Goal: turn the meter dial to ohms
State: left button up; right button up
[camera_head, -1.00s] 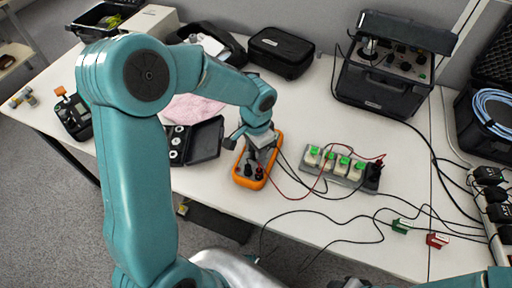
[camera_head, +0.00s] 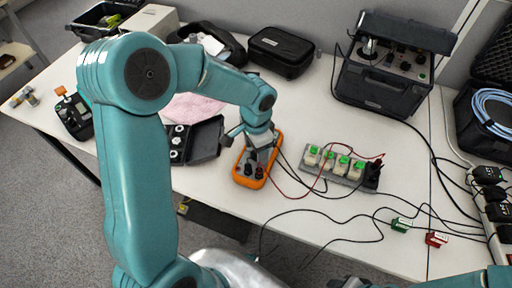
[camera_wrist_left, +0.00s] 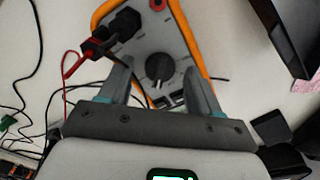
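The meter (camera_head: 240,172) has an orange rim and a grey face and lies on the white table, partly hidden under my left gripper in the head view. In the left wrist view the meter (camera_wrist_left: 186,32) shows its round black dial (camera_wrist_left: 159,68), with black and red plugs in its sockets. My left gripper (camera_wrist_left: 160,75) is open over the meter face, one finger on each side of the dial with gaps between. In the head view my left gripper (camera_head: 258,150) points down at the meter. My right gripper cannot be made out; only part of that arm shows at the lower edge.
A block with green-topped parts (camera_head: 340,163) stands right of the meter, joined by red and black leads. An open black case (camera_head: 205,140) lies left of it. A black instrument box (camera_head: 375,90) stands behind. Loose cables cross the front right of the table.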

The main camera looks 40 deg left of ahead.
pick_arm(q)
notch_tip(320, 180, up, 16)
jog(key=p, duration=0.1)
jog(key=shift+r+p, duration=0.15)
jog(key=shift+p, duration=0.25)
dwell(0.4)
